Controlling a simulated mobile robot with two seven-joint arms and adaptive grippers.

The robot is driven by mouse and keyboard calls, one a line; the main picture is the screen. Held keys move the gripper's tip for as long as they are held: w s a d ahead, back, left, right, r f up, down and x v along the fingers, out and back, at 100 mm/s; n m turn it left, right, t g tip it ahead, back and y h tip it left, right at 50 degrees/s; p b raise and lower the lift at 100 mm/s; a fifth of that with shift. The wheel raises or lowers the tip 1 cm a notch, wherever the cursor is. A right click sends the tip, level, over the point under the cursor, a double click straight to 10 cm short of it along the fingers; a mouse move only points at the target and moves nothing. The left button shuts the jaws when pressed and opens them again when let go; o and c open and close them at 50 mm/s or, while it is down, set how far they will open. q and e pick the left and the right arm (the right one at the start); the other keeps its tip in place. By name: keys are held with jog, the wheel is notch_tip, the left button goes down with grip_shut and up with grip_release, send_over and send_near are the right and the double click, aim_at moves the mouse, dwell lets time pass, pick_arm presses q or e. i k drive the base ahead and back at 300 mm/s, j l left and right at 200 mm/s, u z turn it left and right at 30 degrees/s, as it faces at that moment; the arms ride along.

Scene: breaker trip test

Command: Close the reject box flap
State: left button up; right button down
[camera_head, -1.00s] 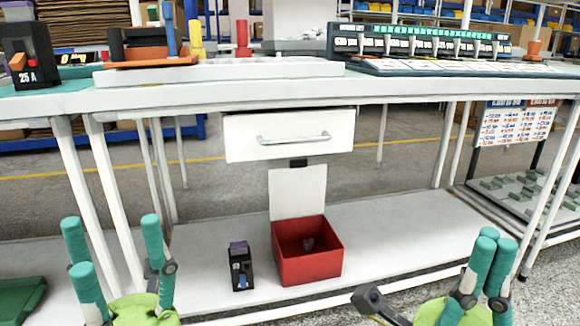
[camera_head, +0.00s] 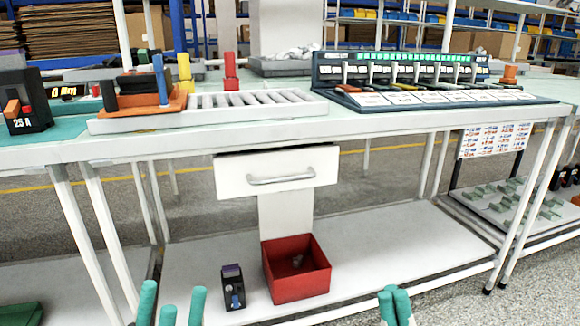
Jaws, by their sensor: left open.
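The red reject box (camera_head: 300,284) stands on the lower shelf under the bench, open at the top, with a small greyish item (camera_head: 297,260) inside. Its white flap (camera_head: 286,214) stands upright at the box's back edge, its top reaching behind the drawer. My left gripper (camera_head: 170,306) is at the bottom edge, in front of and left of the box, with its teal fingers spread and empty. My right gripper (camera_head: 396,304) is at the bottom edge, right of the box, with its teal fingertips together and nothing visible between them. Both are apart from the flap; their lower parts are cut off.
A closed white drawer (camera_head: 277,171) with a handle hangs above the box. A dark breaker (camera_head: 233,288) stands on the shelf just left of the box. The shelf (camera_head: 400,250) is clear to the right. White table legs (camera_head: 98,240) stand at both sides.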

aim_at(288, 213)
jog(key=l+u, duration=0.1)
jog(key=u, duration=0.35)
jog(key=i+l+u, duration=0.1)
jog(key=u, duration=0.3)
jog(key=l+u, duration=0.25)
jog(key=u, duration=0.2)
jog(key=l+u, duration=0.15)
jog(key=l, duration=0.3)
jog(key=l+u, duration=0.1)
jog(key=l, duration=0.35)
jog(key=k+l+u, duration=0.15)
jog(key=l, duration=0.25)
jog(key=l+u, duration=0.15)
jog(key=l, duration=0.3)
jog(key=k+l+u, duration=0.1)
jog(key=l, duration=0.3)
jog(key=k+l+u, duration=0.15)
jog(key=l, duration=0.25)
jog(key=i+l, duration=0.3)
jog(key=i, duration=0.1)
